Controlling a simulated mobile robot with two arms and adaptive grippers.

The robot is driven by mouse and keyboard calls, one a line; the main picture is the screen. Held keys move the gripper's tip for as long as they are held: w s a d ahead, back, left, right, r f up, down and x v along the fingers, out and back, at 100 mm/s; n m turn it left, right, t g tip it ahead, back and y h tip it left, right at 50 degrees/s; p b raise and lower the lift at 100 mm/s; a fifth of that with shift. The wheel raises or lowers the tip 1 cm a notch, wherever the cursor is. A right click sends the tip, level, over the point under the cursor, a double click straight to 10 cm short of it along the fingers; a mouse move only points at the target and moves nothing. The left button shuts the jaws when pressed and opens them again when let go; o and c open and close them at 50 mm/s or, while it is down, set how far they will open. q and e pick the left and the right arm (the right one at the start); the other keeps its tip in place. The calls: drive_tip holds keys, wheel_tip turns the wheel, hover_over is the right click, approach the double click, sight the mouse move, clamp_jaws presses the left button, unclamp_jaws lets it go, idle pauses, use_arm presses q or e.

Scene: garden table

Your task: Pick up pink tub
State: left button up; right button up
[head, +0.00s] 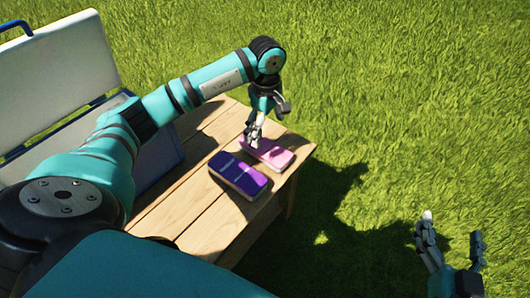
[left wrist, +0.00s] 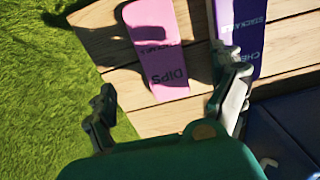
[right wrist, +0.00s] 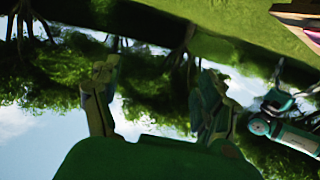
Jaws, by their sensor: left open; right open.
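The pink tub (head: 267,152) lies on the wooden table near its far right corner. It also shows in the left wrist view (left wrist: 158,52), with "DIPS" on it. My left gripper (head: 254,136) is open over the pink tub's left end in the head view. In the left wrist view the open left fingers (left wrist: 168,100) stand on either side of the tub's line, and the tub lies beyond them. Contact cannot be told. My right gripper (head: 450,240) is open and empty, out over the grass; its fingers (right wrist: 152,100) also show in the right wrist view.
A purple tub (head: 238,174) lies close beside the pink one, and the left gripper's right finger overlaps it in the left wrist view. A blue and white cooler (head: 160,160) with a raised lid stands at the table's left. The wooden table (head: 212,214) is bare in front.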

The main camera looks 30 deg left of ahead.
sight(265, 147)
use_arm(q)
wheel_tip(265, 147, down, 4)
drive_tip(key=shift+f+b, duration=0.1)
drive_tip(key=shift+b, duration=0.3)
drive_tip(key=f, duration=0.1)
drive_tip(key=f+b, duration=0.1)
drive_tip(key=f, duration=0.1)
drive_tip(key=f+b, duration=0.1)
drive_tip(key=shift+a+f, duration=0.3)
drive_tip(key=shift+f, duration=0.1)
use_arm(e)
drive_tip(key=s+r+t+y, duration=0.2)
drive_tip(key=r+t, duration=0.6)
drive_tip(key=r, duration=0.4)
drive_tip(key=shift+s+a+y, duration=0.4)
drive_tip(key=shift+s+a, duration=0.05)
drive_tip(key=shift+s, duration=0.1)
use_arm(q)
drive_tip(key=shift+c, duration=0.4)
drive_tip(key=c, duration=1.3)
